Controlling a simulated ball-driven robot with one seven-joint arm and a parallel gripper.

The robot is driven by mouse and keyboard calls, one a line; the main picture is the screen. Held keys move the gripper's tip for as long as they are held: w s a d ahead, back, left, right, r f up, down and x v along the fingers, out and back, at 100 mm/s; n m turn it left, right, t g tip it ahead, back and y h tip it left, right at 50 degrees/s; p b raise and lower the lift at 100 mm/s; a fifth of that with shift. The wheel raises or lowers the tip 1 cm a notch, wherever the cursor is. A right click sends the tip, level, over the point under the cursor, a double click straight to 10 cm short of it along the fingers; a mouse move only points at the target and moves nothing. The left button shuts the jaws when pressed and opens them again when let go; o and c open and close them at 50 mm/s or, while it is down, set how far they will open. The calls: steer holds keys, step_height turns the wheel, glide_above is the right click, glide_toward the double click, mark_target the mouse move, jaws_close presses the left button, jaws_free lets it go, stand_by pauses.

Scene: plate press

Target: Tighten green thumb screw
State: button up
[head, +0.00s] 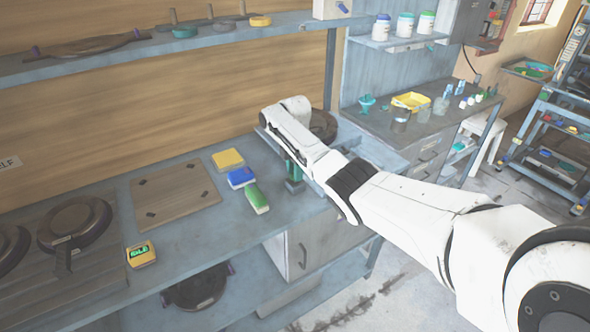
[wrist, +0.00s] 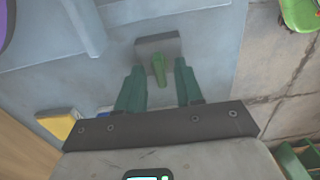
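The green thumb screw (wrist: 158,68) stands on a small grey block (wrist: 158,44) in the wrist view. My gripper (wrist: 159,75) is open, with one dark green finger on each side of the screw. Gaps show between the screw and both fingers. I cannot tell how far down the fingers reach along it. In the head view my gripper (head: 293,172) points down over the worktop near its right end, and the arm hides part of that area. The screw itself is not clear in the head view.
Yellow (head: 227,159), blue (head: 240,177) and green (head: 256,200) blocks lie left of my gripper. A wooden board (head: 175,193), a dark pan (head: 75,222) and a yellow device (head: 141,254) are farther left. A shelf (head: 150,48) runs above the worktop.

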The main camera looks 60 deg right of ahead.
jaws_close()
